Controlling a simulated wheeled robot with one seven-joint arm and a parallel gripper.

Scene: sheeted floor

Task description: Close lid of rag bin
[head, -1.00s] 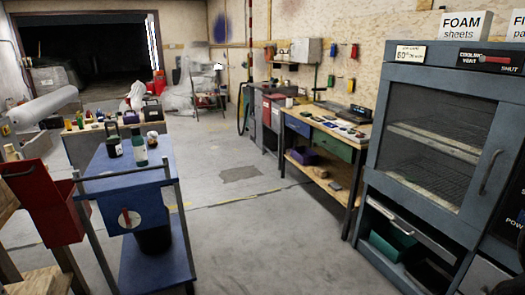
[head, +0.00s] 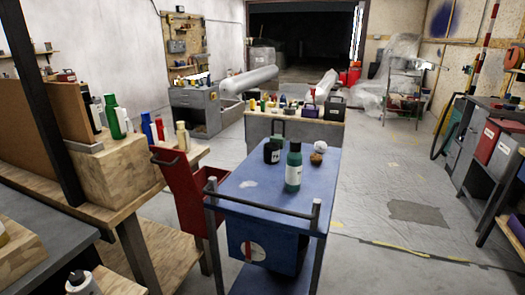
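A red bin (head: 192,208) stands between the wooden workbench and the blue cart, left of the middle of the head view. A red panel with a dark handle (head: 168,162) rises at its upper left and looks like a raised lid. The bin's inside and lower part are partly hidden, and no label on it can be read. I cannot be sure that this is the rag bin. My gripper is not in view.
The blue cart (head: 262,182) carries a green bottle (head: 293,168), a dark mug (head: 271,152) and small items. The wooden workbench (head: 150,225) fills the left. Open floor (head: 390,255) lies right of the cart. A low counter (head: 265,127) stands behind it.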

